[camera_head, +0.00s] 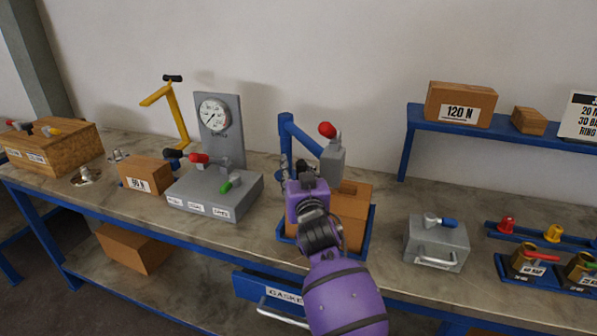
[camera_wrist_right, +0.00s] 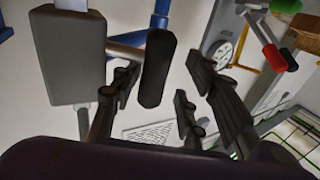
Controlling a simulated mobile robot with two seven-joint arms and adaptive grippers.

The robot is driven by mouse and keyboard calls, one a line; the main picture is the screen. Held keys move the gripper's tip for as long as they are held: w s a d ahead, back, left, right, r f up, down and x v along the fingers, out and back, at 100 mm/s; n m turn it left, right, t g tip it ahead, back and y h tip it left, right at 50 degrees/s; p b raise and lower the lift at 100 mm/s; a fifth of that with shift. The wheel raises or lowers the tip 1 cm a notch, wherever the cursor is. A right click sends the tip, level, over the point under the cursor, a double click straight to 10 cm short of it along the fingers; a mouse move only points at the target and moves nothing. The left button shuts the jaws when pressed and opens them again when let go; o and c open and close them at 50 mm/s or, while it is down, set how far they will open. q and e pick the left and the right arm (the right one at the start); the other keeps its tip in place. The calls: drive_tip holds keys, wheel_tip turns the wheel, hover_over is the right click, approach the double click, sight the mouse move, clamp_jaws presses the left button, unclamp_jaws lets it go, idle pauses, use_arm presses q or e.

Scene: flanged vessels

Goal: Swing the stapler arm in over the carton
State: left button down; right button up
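The stapler arm (camera_head: 304,139) is a blue bar reaching right from a blue post (camera_head: 285,148). It carries a grey stapler head (camera_head: 331,162) with a red knob (camera_head: 327,130). The brown carton (camera_head: 355,212) sits in a blue tray, partly hidden by my right arm. The head appears at the carton's far left corner; I cannot tell how far it overhangs. My right gripper (camera_head: 298,172) is just left of the head. In the wrist view its fingers are apart, with a black handle (camera_wrist_right: 157,68) on the grey head (camera_wrist_right: 70,58) seen between them; contact is unclear. My left gripper is out of view.
A grey gauge box (camera_head: 215,192) and yellow bracket (camera_head: 177,115) stand left of the post. A grey lidded box (camera_head: 437,243) stands right of the carton. A blue shelf (camera_head: 480,129) is at the back right. A blue drawer (camera_head: 262,290) hangs below the bench.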

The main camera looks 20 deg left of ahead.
drive_tip(key=shift+w+d, duration=0.1)
drive_tip(key=shift+d, duration=0.1)
drive_tip(key=v, duration=1.2)
